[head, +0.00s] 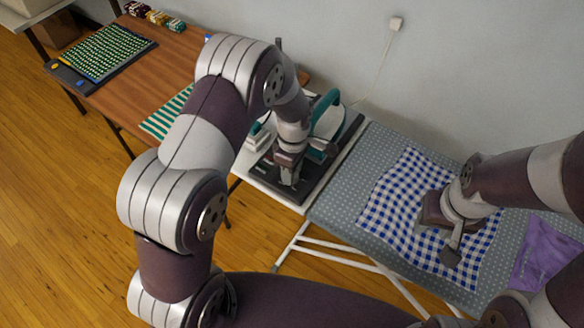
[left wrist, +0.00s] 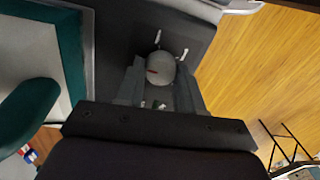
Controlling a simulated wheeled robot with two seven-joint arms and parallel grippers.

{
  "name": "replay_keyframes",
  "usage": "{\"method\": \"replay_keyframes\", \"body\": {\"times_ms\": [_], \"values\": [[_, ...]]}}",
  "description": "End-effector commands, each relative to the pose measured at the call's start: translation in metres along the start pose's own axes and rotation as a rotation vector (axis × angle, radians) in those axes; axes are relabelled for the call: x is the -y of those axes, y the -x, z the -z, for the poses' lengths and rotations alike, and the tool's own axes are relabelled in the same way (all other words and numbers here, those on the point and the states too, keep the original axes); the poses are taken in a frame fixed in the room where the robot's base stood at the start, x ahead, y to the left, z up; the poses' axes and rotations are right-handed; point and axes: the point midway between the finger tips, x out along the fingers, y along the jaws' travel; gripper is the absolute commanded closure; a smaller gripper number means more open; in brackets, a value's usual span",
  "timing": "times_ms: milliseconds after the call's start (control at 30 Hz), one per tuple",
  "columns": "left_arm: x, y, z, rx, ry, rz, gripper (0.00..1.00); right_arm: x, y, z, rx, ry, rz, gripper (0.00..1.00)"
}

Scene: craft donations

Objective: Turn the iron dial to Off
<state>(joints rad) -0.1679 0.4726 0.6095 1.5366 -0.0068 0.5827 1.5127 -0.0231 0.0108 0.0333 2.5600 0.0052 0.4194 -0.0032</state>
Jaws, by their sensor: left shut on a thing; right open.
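The iron dial (left wrist: 160,68) is a round grey knob with a red mark, on a dark base (head: 318,187). In the left wrist view its red mark faces left, and small white marks sit around it; I cannot read them. My left gripper (head: 290,182) is shut on the dial, one finger on each side; the gripper (left wrist: 160,88) hides part of it. The teal iron (head: 328,112) stands on the base beside the gripper. My right gripper (head: 438,240) is open and empty over the blue checked cloth (head: 395,195).
The grey dotted ironing board (head: 375,145) extends right, with a purple cloth (head: 545,252) on it. A brown table (head: 140,85) at left holds a green-dotted board (head: 108,50), yarn (head: 155,15) and striped cloth (head: 165,115). A cord runs to a wall socket (head: 396,23).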

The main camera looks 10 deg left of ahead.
Motion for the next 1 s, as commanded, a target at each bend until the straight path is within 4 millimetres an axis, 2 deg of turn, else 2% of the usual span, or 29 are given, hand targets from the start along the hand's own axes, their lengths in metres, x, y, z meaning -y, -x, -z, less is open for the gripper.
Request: {"method": "replay_keyframes", "body": {"times_ms": [300,767,800,833,867,1000], "values": [[-0.0014,0.0017,0.0005,0.005,0.084,-0.005,0.94,0.0,0.0016,0.0002,0.0,0.0,0.0,0.57],[-0.0014,0.0016,0.0005,0.006,0.096,-0.005,0.94,0.0,0.0016,0.0002,0.0,0.0,0.0,0.57],[-0.0013,0.0016,0.0004,0.006,0.096,-0.005,0.53,0.0,0.0015,0.0002,0.0,0.0,0.0,0.57],[-0.0013,0.0015,0.0004,0.006,0.095,-0.005,0.44,0.0,0.0016,0.0002,0.0,0.0,0.0,0.57],[-0.0011,0.0014,0.0004,0.006,0.095,-0.004,0.38,0.0,0.0015,0.0002,0.0,0.0,0.0,0.57],[-0.0006,0.0008,0.0003,0.006,0.095,-0.003,0.38,0.0,0.0014,0.0002,0.0,0.0,0.0,0.57]]}}
